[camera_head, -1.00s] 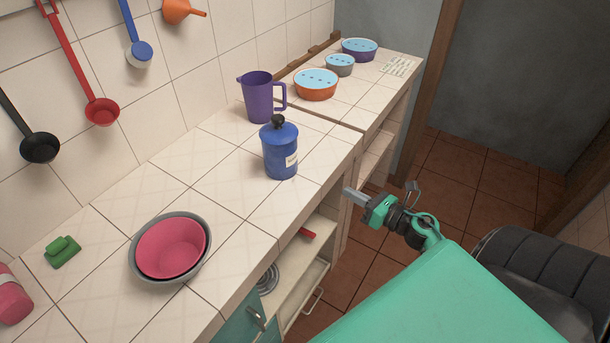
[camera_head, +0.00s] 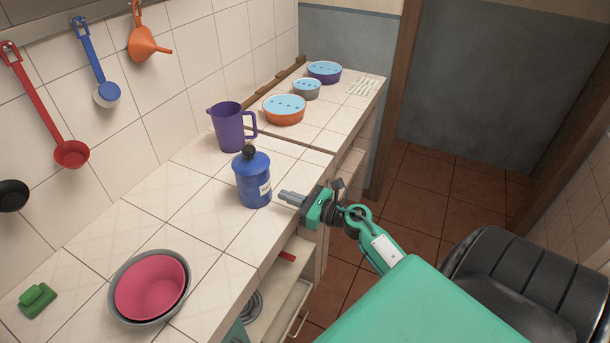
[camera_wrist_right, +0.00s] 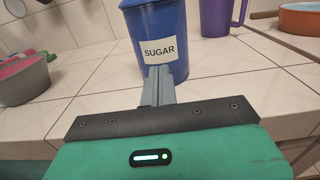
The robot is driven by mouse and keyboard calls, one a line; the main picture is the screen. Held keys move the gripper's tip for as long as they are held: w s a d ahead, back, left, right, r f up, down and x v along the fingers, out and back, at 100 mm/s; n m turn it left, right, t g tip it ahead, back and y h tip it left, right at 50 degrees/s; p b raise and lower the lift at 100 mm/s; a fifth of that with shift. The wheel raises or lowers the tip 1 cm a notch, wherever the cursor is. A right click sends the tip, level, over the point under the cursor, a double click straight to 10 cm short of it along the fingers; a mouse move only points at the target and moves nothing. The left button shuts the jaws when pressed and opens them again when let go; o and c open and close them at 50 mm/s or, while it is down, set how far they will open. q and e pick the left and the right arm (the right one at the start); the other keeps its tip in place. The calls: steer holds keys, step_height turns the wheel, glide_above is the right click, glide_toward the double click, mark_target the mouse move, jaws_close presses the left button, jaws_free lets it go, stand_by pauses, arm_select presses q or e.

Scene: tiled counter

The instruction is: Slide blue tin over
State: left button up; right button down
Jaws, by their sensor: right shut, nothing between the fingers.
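The blue tin (camera_head: 253,183) stands upright on the tiled counter (camera_head: 190,210), with a dark round knob on its lid. In the right wrist view the tin (camera_wrist_right: 158,22) shows a white SUGAR label facing the camera. My right gripper (camera_head: 283,196) is shut and empty, just right of the tin, with its fingers pointing at it. In the right wrist view the closed fingertips (camera_wrist_right: 160,72) overlap the lower part of the tin below the label; I cannot tell whether they touch it. My left gripper is not in view.
A purple jug (camera_head: 229,127) stands just behind the tin. Nested pink and grey bowls (camera_head: 151,287) and a green object (camera_head: 37,300) sit at the near left. Several lidded bowls, including an orange one (camera_head: 284,112), stand farther back. The counter left of the tin is clear.

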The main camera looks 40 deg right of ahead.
mark_target(269, 190)
steer(key=shift+p+x, duration=0.4)
steer(key=shift+x, duration=1.1)
